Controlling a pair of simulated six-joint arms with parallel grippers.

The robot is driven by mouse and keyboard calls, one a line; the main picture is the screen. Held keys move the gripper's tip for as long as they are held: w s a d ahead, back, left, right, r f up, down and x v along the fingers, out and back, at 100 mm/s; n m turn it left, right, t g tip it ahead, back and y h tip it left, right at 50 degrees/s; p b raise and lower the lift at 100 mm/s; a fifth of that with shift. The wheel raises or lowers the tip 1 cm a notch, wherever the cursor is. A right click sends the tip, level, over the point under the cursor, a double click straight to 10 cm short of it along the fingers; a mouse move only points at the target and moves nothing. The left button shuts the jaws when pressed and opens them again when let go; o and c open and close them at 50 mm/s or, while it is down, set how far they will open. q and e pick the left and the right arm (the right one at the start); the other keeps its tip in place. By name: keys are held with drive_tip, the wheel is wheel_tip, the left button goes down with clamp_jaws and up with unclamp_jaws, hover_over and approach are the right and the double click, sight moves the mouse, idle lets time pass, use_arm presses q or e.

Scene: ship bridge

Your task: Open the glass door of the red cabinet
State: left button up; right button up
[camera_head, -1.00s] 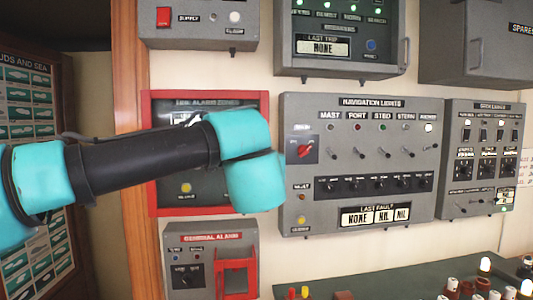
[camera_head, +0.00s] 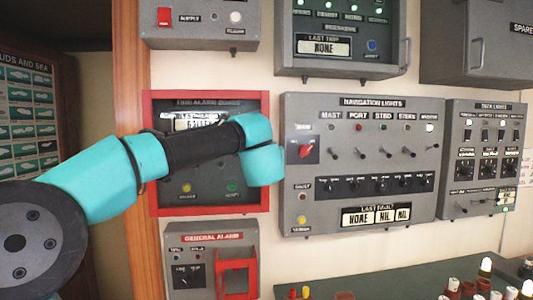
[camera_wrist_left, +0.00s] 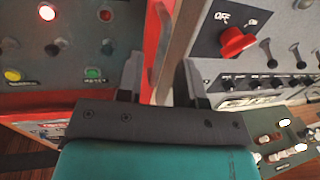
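The red cabinet (camera_head: 208,210) hangs on the wall at the left centre of the head view, labelled for fire alarm zones. Its dark panel, with yellow and green lamps low down, shows around my arm. The door looks shut, but the glass is hard to make out. My left arm crosses the cabinet, its wrist at the right edge, and hides the left gripper's fingers there. In the left wrist view the left gripper (camera_wrist_left: 161,82) is open, its two fingers apart at the cabinet's red edge (camera_wrist_left: 158,35). Contact cannot be told. My right gripper is not in view.
The grey navigation lights panel (camera_head: 365,215) is close on the cabinet's right; its red knob (camera_wrist_left: 237,41) is near the fingers. The general alarm box (camera_head: 210,238) is just below, and a grey supply box (camera_head: 195,35) is above. A console with knobs stands lower right.

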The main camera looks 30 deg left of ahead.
use_arm(q)
drive_tip(key=shift+x, duration=1.75)
drive_tip(key=shift+c, duration=0.5)
clamp_jaws()
